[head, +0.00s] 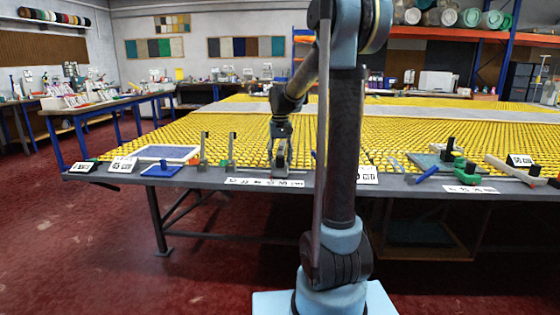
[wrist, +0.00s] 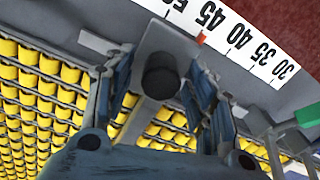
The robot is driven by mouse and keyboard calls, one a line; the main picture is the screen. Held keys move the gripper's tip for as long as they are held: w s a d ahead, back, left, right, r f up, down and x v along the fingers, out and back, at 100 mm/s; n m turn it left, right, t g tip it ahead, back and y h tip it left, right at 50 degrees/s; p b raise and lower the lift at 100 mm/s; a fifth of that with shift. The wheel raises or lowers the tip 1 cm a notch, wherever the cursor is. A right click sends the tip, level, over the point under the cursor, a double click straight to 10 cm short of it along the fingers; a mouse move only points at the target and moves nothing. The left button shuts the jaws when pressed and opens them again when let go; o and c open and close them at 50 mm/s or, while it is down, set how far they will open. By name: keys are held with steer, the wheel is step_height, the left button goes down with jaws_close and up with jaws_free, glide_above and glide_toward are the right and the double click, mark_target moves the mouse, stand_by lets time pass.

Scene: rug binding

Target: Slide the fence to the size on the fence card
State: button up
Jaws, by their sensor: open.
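The fence is a grey plate (wrist: 172,42) with an upright black knob (wrist: 161,74) in the wrist view. A red pointer (wrist: 200,38) on its edge sits by the 45 mark of the white scale (wrist: 244,40). My gripper (wrist: 160,98) is open, with one finger on each side of the knob; I cannot tell whether they touch it. In the head view, my gripper (head: 279,162) is low over the table's front edge, behind the scale strip (head: 265,182). A white card (head: 367,174) is partly hidden by my arm; its print is unreadable, and I cannot tell whether it is the fence card.
Two upright posts (head: 231,150) stand left of my gripper. Further left are white cards (head: 122,164) and a blue pad (head: 161,170). A green-handled tool (head: 428,174) and another scale strip (head: 470,189) lie to the right.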

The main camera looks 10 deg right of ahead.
step_height(320, 180, up, 12)
stand_by(0.6)
steer(key=shift+f, duration=0.1)
steer(key=s+d+f+t, duration=0.15)
steer(key=s+f, duration=0.25)
steer(key=s, duration=0.6)
steer(key=s+d+f, duration=0.3)
steer(key=s+f, duration=0.1)
steer(key=s, duration=0.5)
steer(key=s+d+f, duration=0.2)
steer(key=s+f, duration=1.2)
steer(key=f, duration=0.1)
steer(key=shift+s+d+f+t, duration=0.2)
steer(key=shift+d+t, duration=0.05)
steer(key=shift+t, duration=0.1)
